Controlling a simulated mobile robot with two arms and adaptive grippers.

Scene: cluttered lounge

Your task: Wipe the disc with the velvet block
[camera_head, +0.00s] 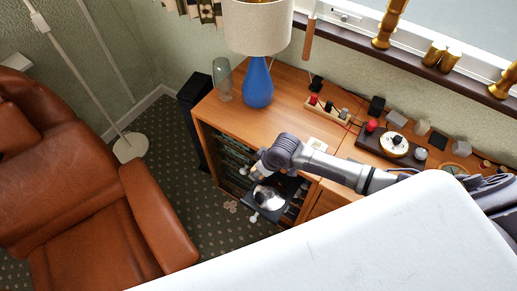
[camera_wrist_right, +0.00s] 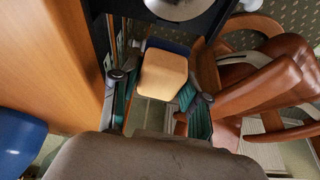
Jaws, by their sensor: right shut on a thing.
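The disc (camera_head: 268,196) is round, silvery and shiny, and lies on a black tray (camera_head: 250,208) that sticks out from the front of the wooden cabinet. Part of the disc (camera_wrist_right: 178,6) shows at the top edge of the right wrist view. My right gripper (camera_head: 262,172) is at the disc's upper-left side. It is shut on the velvet block (camera_wrist_right: 163,76), which has a tan wooden body and a dark blue face at its far end. In the wrist view the block sits just short of the disc; I cannot tell whether they touch. My left gripper is in neither view.
A blue lamp (camera_head: 257,85) and a glass vase (camera_head: 223,80) stand on the cabinet top. A dark rack with a turntable-like round piece (camera_head: 394,145) and small parts sit further right. A brown leather armchair (camera_head: 90,200) stands left, with patterned carpet (camera_head: 205,215) between.

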